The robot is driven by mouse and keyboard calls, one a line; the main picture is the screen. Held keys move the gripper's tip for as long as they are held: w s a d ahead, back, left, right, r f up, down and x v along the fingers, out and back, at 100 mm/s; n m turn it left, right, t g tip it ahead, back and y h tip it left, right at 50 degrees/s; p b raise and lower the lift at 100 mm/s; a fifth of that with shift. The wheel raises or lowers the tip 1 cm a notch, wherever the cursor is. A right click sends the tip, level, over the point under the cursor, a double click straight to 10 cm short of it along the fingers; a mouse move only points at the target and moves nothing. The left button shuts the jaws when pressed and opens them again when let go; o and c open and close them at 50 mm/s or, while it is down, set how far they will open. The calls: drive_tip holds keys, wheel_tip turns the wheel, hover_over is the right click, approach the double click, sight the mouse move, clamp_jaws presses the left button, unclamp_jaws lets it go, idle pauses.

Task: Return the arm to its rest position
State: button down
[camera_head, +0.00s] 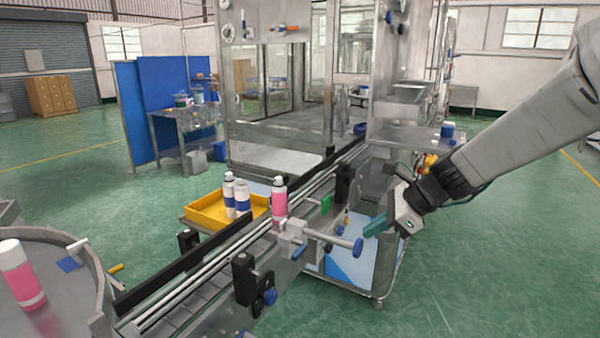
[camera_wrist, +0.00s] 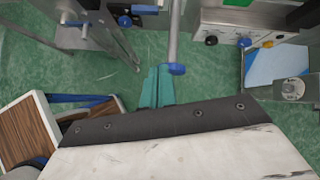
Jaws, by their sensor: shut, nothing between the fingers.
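My gripper (camera_head: 376,226) is at the end of my arm, which reaches in from the right in the head view. Its green fingers are shut and empty. They point left, close to a blue knob on a rod (camera_head: 357,246) at the side of the conveyor. In the wrist view the shut green fingers (camera_wrist: 157,88) show beside the blue knob (camera_wrist: 177,69). I cannot tell whether they touch it.
The conveyor (camera_head: 190,290) runs diagonally into the glazed machine. A pink can (camera_head: 280,203) stands on it. A yellow tray (camera_head: 207,212) with white cans (camera_head: 242,200) sits behind. Another pink can (camera_head: 20,277) stands on a round table at left. Green floor at right is clear.

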drive_tip(key=s+d+r+n+h, duration=0.1)
drive_tip(key=s+d+n+h, duration=0.1)
drive_tip(key=s+n, duration=0.5)
drive_tip(key=s+d+r+n+g+h, duration=0.1)
drive_tip(key=s+d+n+h, duration=0.2)
drive_tip(key=s+n, duration=0.4)
drive_tip(key=s+d+r+n+g+h, duration=0.1)
drive_tip(key=s+n, duration=0.6)
drive_tip(key=s, duration=0.8)
drive_tip(key=shift+d+r+h, duration=0.6)
drive_tip(key=shift+d+h, duration=0.1)
drive_tip(key=shift+d, duration=0.05)
